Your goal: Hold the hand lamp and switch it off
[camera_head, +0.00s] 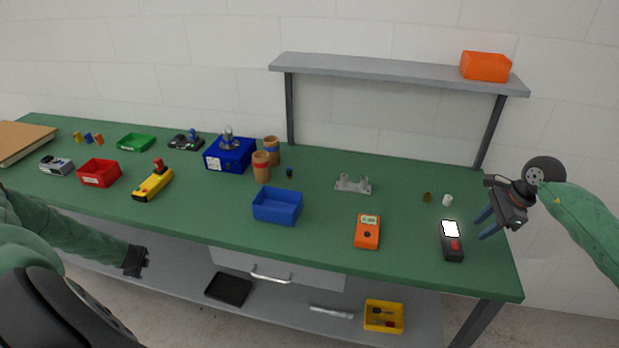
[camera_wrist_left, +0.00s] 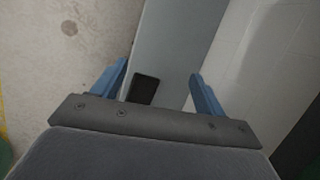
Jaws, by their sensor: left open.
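The hand lamp (camera_head: 452,246) is black with a lit white face and a red button. It lies on the green table near its right end. My right gripper (camera_head: 484,222) is just to the right of the lamp and above the table, with its blue fingers pointing towards the lamp. The fingers look apart, and nothing shows between them. My left gripper is low in front of the table at the left in the head view (camera_head: 135,262). In the left wrist view its blue fingers (camera_wrist_left: 160,85) are wide apart and empty.
An orange meter (camera_head: 367,232) lies left of the lamp, and a small white cylinder (camera_head: 447,200) stands behind it. A grey shelf (camera_head: 390,70) on posts rises at the back. A blue bin (camera_head: 277,208) stands mid-table. A black tray (camera_head: 229,289) lies on the lower shelf.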

